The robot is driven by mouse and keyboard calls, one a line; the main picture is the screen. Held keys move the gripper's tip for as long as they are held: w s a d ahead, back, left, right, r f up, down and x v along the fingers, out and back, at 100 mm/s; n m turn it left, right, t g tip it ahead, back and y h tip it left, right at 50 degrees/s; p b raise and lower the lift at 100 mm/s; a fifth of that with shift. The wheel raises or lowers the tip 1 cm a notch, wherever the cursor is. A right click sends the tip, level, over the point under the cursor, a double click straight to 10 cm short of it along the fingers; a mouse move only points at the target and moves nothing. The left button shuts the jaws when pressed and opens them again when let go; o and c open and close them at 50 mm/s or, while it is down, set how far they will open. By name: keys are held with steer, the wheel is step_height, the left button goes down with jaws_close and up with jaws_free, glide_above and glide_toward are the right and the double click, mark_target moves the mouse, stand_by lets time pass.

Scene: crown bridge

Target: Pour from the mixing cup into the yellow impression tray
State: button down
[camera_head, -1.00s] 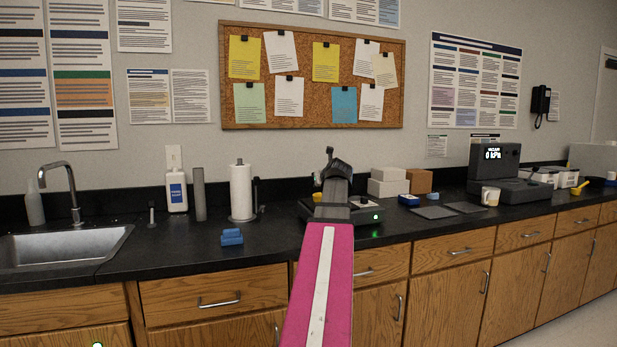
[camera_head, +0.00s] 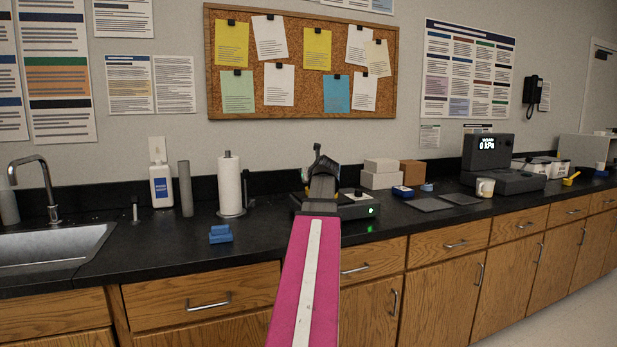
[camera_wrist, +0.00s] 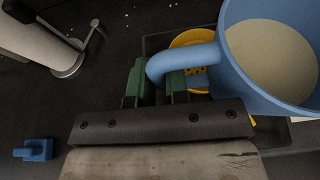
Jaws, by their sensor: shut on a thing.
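A light blue mixing cup (camera_wrist: 268,50) with pale beige stuff inside fills the upper right of the wrist view. My gripper (camera_wrist: 160,82) has green fingers shut on the cup's handle (camera_wrist: 172,62). The yellow impression tray (camera_wrist: 190,40) shows below and behind the cup, on a dark surface. The cup hides much of it, and I cannot tell how far apart they are. In the head view my gripper (camera_head: 320,168) is over the counter by a dark device, and the arm hides most of the cup and tray.
A blue block (camera_head: 220,234) lies on the black counter, also in the wrist view (camera_wrist: 38,150). A paper towel roll (camera_head: 231,186) stands left of my gripper. The dark device (camera_head: 362,208) has a green light.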

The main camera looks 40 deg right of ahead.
steer(key=shift+f, duration=0.3)
steer(key=s+n+g, duration=0.1)
steer(key=g, duration=0.1)
steer(key=s+d+f+n+g, duration=0.1)
steer(key=g, duration=0.1)
steer(key=shift+d+f+h, duration=0.1)
steer(key=shift+h, duration=0.3)
steer(key=shift+s+d+f+n+g+h, duration=0.1)
steer(key=shift+s+n+g+h, duration=0.1)
steer(key=shift+s+n+g, duration=0.25)
steer(key=shift+s+d+f+n+g+h, duration=0.1)
steer(key=shift+n+g+h, duration=0.15)
steer(key=shift+g, duration=0.4)
steer(key=shift+s+h, duration=0.2)
steer(key=shift+h, duration=0.15)
steer(key=shift+s+d+g, duration=0.1)
steer(key=shift+s+g, duration=0.05)
steer(key=shift+g, duration=0.45)
